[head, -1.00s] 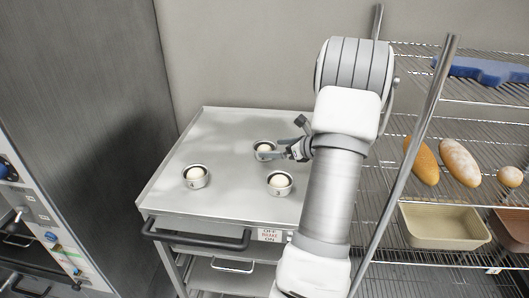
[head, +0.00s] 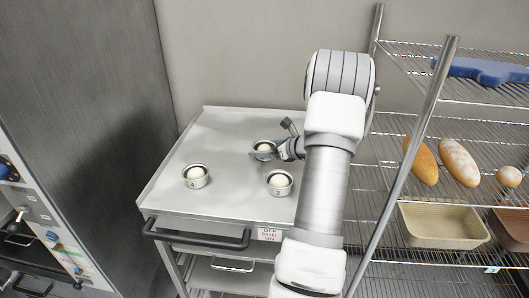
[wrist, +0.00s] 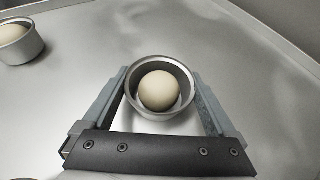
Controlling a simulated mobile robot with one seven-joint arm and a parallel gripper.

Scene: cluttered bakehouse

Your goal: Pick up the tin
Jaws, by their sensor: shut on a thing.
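Three small round metal tins, each with a pale dough ball inside, are on the steel cart top. The back tin (head: 265,156) is between the fingers of my gripper (head: 268,154). In the wrist view this tin (wrist: 160,112) is upright with the dough ball (wrist: 158,91) in it, and my gripper (wrist: 161,93) is shut on its sides. I cannot tell whether it is clear of the surface. The left tin (head: 196,182), marked 4, and the front tin (head: 280,190), marked 3, stand apart from it. One other tin (wrist: 18,52) shows at the wrist view's upper left.
The steel cart top (head: 225,140) is otherwise clear. A wire rack (head: 470,120) at the right holds loaves (head: 461,162) and a beige pan (head: 440,228). A tall grey cabinet (head: 85,90) stands at the left.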

